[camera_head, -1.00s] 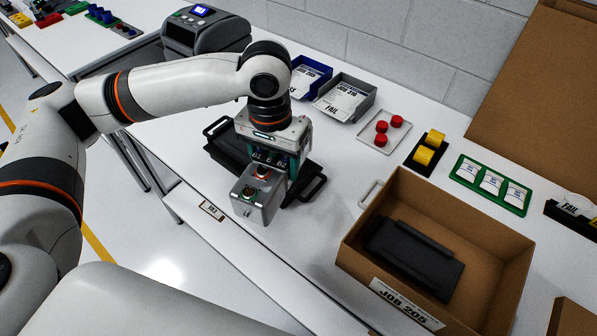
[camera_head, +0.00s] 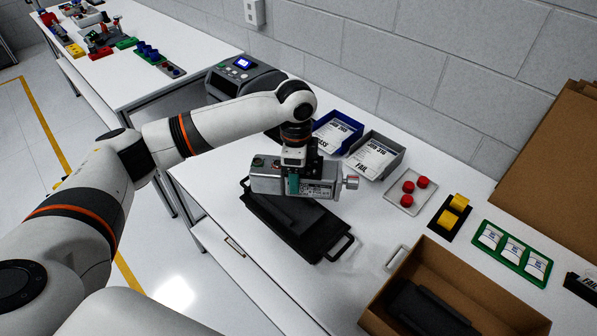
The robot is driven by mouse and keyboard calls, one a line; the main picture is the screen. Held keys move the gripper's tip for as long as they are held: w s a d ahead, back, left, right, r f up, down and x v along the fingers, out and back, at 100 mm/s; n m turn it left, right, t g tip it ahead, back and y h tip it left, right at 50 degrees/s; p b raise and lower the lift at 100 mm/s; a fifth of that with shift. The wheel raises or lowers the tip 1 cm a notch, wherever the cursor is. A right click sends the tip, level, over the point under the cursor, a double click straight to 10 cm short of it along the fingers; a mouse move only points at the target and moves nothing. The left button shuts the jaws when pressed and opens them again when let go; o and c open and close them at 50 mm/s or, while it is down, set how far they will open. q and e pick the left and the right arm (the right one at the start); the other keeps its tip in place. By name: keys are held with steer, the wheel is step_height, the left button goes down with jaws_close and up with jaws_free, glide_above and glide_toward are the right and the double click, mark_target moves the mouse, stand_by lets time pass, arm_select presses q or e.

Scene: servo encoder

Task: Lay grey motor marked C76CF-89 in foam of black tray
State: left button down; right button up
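A grey motor (camera_head: 265,181) with a silver shaft at its right end is in my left gripper (camera_head: 298,180). The gripper is shut around its middle and holds it lying sideways. Its side label is too small to read. The motor is over the far part of the black tray (camera_head: 290,225), which lies on the white table with a handle at its near right end. The motor and arm hide part of the tray, and I cannot make out its foam. My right gripper is not in view.
A cardboard box (camera_head: 462,270) with a black item inside stands at the lower right. Blue (camera_head: 338,131) and grey (camera_head: 376,154) paper bins stand behind the tray, near a plate of red buttons (camera_head: 409,189). A grey device (camera_head: 241,76) with a lit screen is at the back left.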

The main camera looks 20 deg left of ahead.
arm_select(q)
steer(key=w+a+m+p, duration=0.1)
steer(key=m, duration=0.1)
steer(key=a+m+p, duration=0.1)
steer(key=shift+w+r+m, duration=0.1)
steer(key=shift+w+m, duration=0.3)
steer(key=a+m+p, duration=0.1)
steer(key=w+a+f+m+p, duration=0.1)
steer(key=m, duration=0.1)
steer(key=shift+f+m, duration=0.25)
steer(key=shift+m, duration=0.05)
steer(key=shift+f, duration=0.1)
step_height(320, 180, down, 8)
steer(key=b, duration=0.7)
steer(key=shift+r, duration=0.2)
steer(key=shift+f, duration=0.35)
